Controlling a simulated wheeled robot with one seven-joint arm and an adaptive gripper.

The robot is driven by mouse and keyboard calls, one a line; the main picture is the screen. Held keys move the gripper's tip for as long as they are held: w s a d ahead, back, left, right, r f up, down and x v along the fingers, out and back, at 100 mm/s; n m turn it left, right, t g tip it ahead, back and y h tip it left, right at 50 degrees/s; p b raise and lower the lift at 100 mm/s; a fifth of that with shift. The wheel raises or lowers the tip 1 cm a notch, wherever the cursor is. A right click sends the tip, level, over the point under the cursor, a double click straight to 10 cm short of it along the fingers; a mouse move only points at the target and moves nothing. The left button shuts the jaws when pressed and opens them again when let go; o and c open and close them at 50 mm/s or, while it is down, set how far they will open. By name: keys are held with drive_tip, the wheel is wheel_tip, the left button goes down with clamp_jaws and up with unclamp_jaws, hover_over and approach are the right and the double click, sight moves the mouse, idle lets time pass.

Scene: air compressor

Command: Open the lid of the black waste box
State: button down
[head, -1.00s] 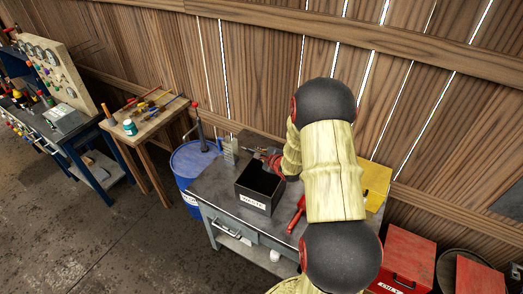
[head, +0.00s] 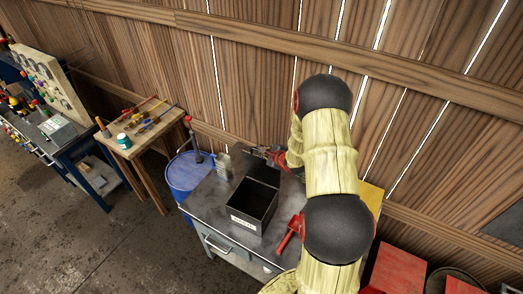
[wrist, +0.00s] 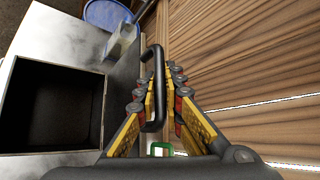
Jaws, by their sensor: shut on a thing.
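The black waste box (head: 243,222) stands on the grey workbench with its white label facing front. Its top is uncovered and its dark, empty-looking inside shows; its rim and inside also show in the wrist view (wrist: 57,104). My gripper (head: 268,156) is behind the box, near the wall. In the wrist view my gripper (wrist: 157,82) has its yellow-padded fingers on both sides of a black bar handle (wrist: 152,60) and is shut on it.
The grey workbench (head: 205,205) has free room left of the box. A red tool (head: 290,232) lies to its right. A small pale container (head: 224,165) and a blue barrel (head: 188,176) are at the back left. The plank wall (head: 260,60) is close behind my gripper.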

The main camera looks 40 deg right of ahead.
drive_tip(key=shift+d, duration=0.1)
idle(0.3)
drive_tip(key=c, duration=1.9)
unclamp_jaws()
drive_tip(key=v, duration=1.2)
drive_tip(key=shift+r, duration=0.1)
drive_tip(key=shift+w, duration=0.1)
